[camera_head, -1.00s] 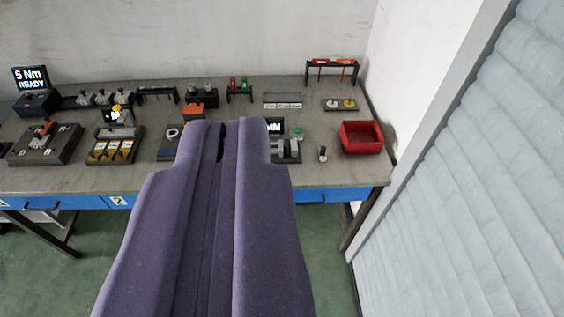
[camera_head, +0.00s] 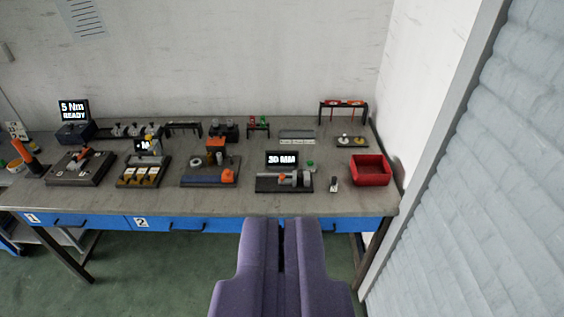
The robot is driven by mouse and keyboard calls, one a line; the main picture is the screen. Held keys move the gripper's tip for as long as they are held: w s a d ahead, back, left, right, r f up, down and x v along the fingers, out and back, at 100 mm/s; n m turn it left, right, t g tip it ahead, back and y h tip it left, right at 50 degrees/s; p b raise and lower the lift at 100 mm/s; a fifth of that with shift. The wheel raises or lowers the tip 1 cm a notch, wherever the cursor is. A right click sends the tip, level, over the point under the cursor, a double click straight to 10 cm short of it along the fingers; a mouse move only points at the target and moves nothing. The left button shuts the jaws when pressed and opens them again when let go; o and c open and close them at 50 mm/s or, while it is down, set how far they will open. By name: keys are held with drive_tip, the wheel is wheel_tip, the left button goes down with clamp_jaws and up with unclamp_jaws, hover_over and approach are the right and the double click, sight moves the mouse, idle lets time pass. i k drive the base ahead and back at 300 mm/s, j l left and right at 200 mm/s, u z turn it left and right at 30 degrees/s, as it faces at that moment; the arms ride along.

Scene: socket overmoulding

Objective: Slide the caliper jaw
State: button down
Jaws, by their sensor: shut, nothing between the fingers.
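The caliper station is a dark base plate (camera_head: 264,186) near the front edge of the bench, right of centre. A display (camera_head: 282,159) reading "30 MM" stands at its back. A small orange piece (camera_head: 283,177) and grey rounded parts (camera_head: 298,177) sit on the plate; which of them is the sliding jaw is too small to tell. My gripper (camera_head: 281,224), with long purple fingers, is shut and empty. In the picture it lies below the station, in front of the bench edge and apart from the caliper.
A red bin (camera_head: 370,170) stands right of the station, with a small upright part (camera_head: 334,184) between. A wall and a ribbed grey panel (camera_head: 480,200) bound the right side. Blue drawers (camera_head: 185,224) line the front.

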sight(282, 181)
drive_tip(key=i, duration=2.7)
